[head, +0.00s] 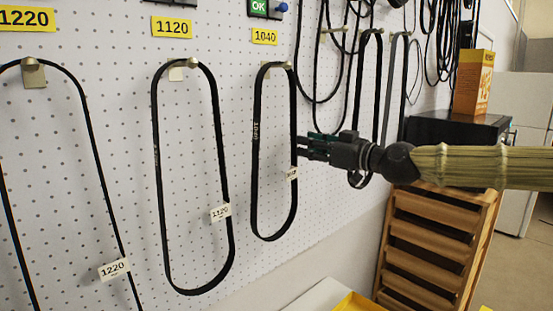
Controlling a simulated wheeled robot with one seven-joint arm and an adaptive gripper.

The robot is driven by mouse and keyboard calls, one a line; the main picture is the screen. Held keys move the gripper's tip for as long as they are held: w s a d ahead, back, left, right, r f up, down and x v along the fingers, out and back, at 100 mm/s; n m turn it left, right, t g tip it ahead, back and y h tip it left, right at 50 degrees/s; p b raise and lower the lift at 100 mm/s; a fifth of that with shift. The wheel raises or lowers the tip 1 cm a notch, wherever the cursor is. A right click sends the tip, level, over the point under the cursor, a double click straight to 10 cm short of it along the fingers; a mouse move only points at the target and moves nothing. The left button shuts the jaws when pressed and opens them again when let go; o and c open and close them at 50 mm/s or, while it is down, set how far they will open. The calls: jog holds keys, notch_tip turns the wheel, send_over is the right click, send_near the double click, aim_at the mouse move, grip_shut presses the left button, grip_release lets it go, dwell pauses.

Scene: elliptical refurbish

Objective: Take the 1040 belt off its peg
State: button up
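The 1040 belt (256,150) is a narrow black loop hanging from its peg (287,66) on the white pegboard, under a yellow 1040 label (265,37). A small white tag (292,174) sits on its right strand. My gripper (304,147) reaches in from the right, with its dark fingertips at the belt's right strand, a little above the tag. I cannot tell whether the fingers touch the strand or are around it, or how far apart they are.
The 1120 belt (159,180) and the 1220 belt (97,180) hang to the left. More belts (357,90) hang behind my arm at the right. A wooden slatted rack (430,243), a black-topped unit (455,128) with a yellow box (473,82), and a yellow bin (358,303) stand at the right and below.

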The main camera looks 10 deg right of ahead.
aim_at(294, 157)
jog(key=shift+a+p+x, duration=0.25)
jog(key=shift+p+x, duration=1.1)
jog(key=shift+x, duration=1.2)
jog(key=shift+s, duration=0.15)
grip_shut()
